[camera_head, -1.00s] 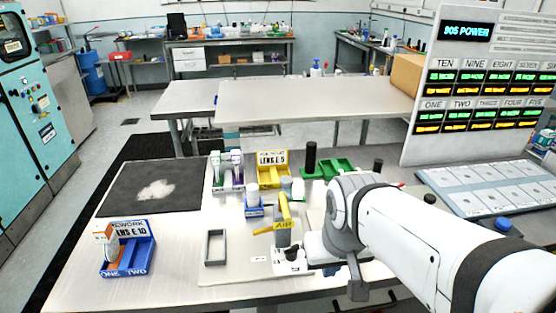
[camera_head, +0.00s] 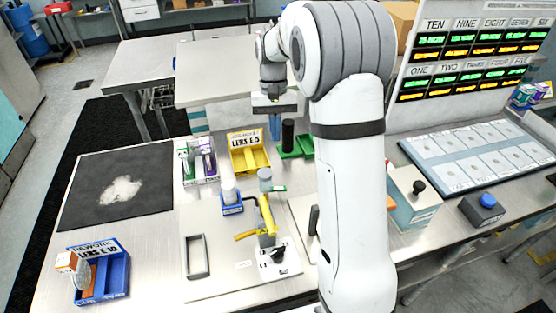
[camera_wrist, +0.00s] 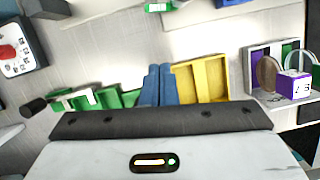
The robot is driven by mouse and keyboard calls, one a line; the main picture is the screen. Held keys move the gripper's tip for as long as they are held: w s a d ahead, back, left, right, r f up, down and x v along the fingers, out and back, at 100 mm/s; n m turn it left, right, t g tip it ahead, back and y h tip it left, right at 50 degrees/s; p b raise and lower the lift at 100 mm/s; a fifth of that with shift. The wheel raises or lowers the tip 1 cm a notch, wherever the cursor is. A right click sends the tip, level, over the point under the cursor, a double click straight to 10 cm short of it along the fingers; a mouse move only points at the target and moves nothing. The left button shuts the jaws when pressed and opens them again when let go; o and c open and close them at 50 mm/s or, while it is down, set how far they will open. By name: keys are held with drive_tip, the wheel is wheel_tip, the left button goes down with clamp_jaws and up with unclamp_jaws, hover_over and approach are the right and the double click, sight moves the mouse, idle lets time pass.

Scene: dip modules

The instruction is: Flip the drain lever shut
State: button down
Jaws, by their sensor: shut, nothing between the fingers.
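A small fixture stands on the pale plate at the front middle of the bench in the head view. It has an upright yellow handle (camera_head: 268,216), a yellow lever arm (camera_head: 246,235) sticking out left, and a small black lever (camera_head: 278,254) on a white base. No label readable here shows which is the drain lever. My gripper (camera_head: 275,135) has blue fingers pressed together and empty. It hangs above the back of the bench, well behind the fixture. In the wrist view the fingers (camera_wrist: 157,84) point between the green tray and the yellow bin.
A yellow bin (camera_head: 262,158), a green tray (camera_head: 304,147), a black cylinder (camera_head: 287,136) and a purple-and-green rack (camera_head: 184,178) stand behind the fixture. A blue rework bin (camera_head: 122,278) is at front left, beside a dark mat (camera_head: 85,205). My arm covers the area right of the fixture.

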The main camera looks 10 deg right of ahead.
drive_tip(key=shift+w, duration=0.2)
drive_tip(key=shift+d, duration=0.1)
drive_tip(key=shift+f, duration=0.1)
drive_tip(key=p+x, duration=0.1)
drive_tip(key=x, duration=0.9)
drive_tip(key=shift+s+p, duration=0.1)
drive_tip(key=shift+p, duration=0.2)
drive_tip(key=s, duration=0.1)
drive_tip(key=s+p, duration=0.1)
drive_tip(key=s, duration=0.1)
drive_tip(key=shift+a+f, duration=0.2)
drive_tip(key=shift+a, duration=0.05)
drive_tip(key=shift+s+f, duration=0.2)
drive_tip(key=shift+s, duration=0.15)
